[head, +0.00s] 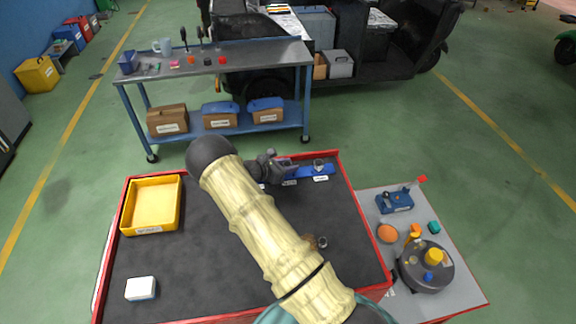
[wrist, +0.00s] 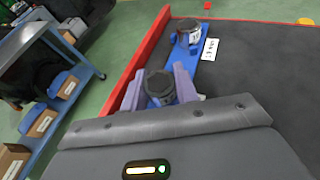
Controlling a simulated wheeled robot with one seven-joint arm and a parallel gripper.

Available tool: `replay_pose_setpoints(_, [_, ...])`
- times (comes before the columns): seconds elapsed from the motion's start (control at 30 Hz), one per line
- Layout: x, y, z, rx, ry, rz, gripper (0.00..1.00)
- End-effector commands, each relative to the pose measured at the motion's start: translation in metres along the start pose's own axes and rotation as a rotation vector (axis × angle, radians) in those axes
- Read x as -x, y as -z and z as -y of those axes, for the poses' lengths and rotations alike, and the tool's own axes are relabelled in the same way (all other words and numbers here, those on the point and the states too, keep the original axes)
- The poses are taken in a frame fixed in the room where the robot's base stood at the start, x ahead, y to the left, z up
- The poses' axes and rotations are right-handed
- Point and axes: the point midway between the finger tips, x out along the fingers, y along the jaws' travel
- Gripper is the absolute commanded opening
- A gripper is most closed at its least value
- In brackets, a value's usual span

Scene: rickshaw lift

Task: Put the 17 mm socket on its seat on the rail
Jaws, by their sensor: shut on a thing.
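My gripper (head: 286,164) is at the far edge of the red-rimmed work top, at the left part of the blue rail (head: 331,169). In the wrist view my gripper (wrist: 160,88) has its purple fingers shut on a dark round socket (wrist: 159,83), which looks upright. The blue rail (wrist: 181,54) runs beneath and beyond it. I cannot tell whether the held socket touches the rail or hangs just above it. Its size marking is not legible. Another socket (wrist: 188,28) stands on the rail farther along, beside a white label (wrist: 210,49); it also shows in the head view (head: 319,163).
A small ring-like socket (head: 322,242) lies on the dark mat beside my arm. A yellow bin (head: 127,208) and a white box (head: 141,288) are on the left. A grey side table (head: 455,292) holds several objects. A blue workbench (head: 245,55) stands behind. The mat's left middle is free.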

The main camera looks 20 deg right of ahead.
Motion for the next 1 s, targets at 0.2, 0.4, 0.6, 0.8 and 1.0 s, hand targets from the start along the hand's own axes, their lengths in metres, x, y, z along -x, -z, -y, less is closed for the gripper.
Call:
replay_pose_setpoints(0.2, [0.0001,-0.0005,-0.0001,0.000,0.000,0.000,0.06])
replay_pose_setpoints(0.4, [-0.0004,0.0010,0.0000,0.000,0.000,0.000,0.06])
replay_pose_setpoints(0.6, [-0.0019,0.0052,0.0000,0.000,-0.001,0.000,0.06])
replay_pose_setpoints(0.8, [-0.0024,0.0060,0.0002,0.000,0.000,0.000,0.06])
replay_pose_setpoints(1.0, [-0.0024,0.0057,0.0002,0.000,0.000,0.000,0.06])
